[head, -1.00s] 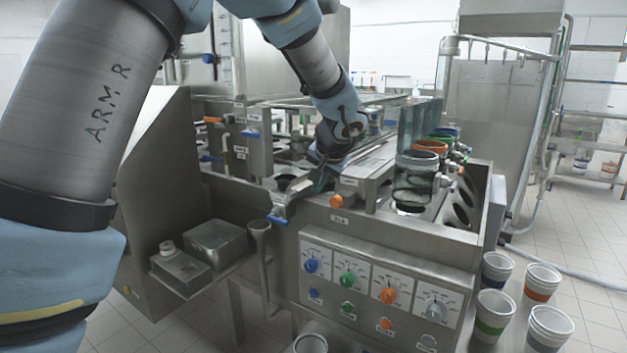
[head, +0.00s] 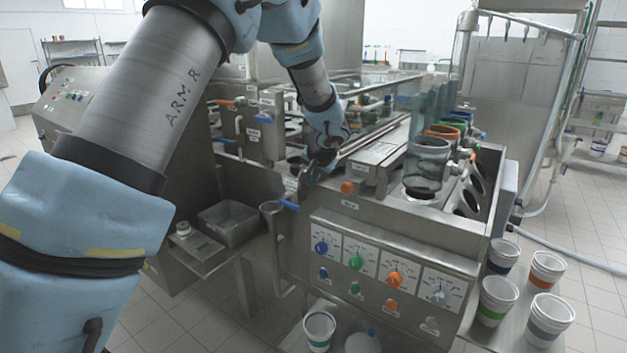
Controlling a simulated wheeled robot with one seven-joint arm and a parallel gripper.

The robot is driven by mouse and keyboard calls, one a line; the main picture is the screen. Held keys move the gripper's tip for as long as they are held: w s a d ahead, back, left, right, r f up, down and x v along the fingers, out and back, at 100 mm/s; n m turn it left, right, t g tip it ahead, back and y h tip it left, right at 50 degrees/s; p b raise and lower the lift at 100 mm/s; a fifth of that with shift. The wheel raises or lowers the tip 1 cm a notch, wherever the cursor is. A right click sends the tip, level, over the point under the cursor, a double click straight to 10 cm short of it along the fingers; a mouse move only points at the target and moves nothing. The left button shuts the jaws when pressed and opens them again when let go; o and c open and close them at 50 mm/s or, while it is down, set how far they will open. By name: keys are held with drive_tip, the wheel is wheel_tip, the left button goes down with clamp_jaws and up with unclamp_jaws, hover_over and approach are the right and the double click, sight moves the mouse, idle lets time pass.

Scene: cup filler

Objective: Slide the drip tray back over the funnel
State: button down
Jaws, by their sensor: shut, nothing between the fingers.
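My gripper (head: 304,181) is shut at the machine's front left corner. Its dark fingers reach down beside a narrow metal piece with a blue handle (head: 289,205), which looks like the drip tray (head: 291,186). The fingers overlap the tray in the picture; I cannot tell whether they touch it. A slim metal funnel (head: 272,209) with a long spout stands outside the front corner, just left of the blue handle. Its mouth is visible. My wrist and fingers hide part of the tray and the area behind it.
A glass jar (head: 426,165) stands farther right. An open metal bin (head: 229,222) sits low at left. Several cups (head: 498,299) stand on the lower right shelf.

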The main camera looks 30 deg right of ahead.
drive_tip(key=w+a, duration=0.6)
drive_tip(key=w, duration=0.4)
drive_tip(key=shift+w, duration=0.15)
drive_tip(key=shift+w+r, duration=0.1)
drive_tip(key=shift+r, duration=0.05)
